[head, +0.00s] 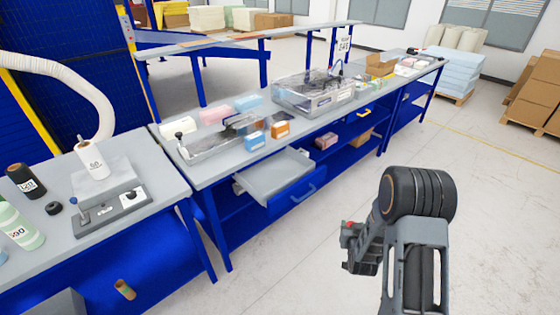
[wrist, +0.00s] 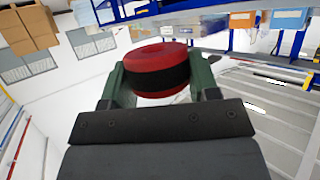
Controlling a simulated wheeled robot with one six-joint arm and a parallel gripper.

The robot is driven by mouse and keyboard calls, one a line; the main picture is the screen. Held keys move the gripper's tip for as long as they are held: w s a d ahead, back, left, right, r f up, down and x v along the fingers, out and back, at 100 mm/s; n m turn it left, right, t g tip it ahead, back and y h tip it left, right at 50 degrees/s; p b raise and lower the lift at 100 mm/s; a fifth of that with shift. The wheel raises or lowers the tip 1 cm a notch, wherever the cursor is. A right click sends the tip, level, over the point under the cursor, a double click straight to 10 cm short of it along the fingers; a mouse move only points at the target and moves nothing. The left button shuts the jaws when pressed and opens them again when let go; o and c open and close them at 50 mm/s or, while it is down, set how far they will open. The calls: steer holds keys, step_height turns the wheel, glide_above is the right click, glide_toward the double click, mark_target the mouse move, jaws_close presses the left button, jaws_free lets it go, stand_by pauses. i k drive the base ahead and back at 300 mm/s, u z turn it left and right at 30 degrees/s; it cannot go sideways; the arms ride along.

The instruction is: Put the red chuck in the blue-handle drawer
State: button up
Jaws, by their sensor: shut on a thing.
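The red chuck (wrist: 156,70), a round red piece with a dark band, sits between the two fingers of my gripper (wrist: 158,78) in the wrist view. My gripper is shut on it. In the head view my gripper (head: 352,250) is in the air over the floor, right of and in front of the bench, with only a little red showing on it. The blue-handle drawer (head: 258,184) is pulled out under the bench, and its blue handle (head: 304,193) is on the front. The visible part of its tray looks empty. The gripper is apart from the drawer.
The grey bench top (head: 222,165) carries a clear-covered machine (head: 315,92), a blue box (head: 254,141), an orange box (head: 280,129) and foam blocks. A nearer bench on the left holds bottles and a scale-like device (head: 110,208). The floor between gripper and drawer is clear.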

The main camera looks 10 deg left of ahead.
mark_target(282, 174)
steer(key=u, duration=0.2)
steer(key=i, duration=0.75)
steer(key=u, duration=0.5)
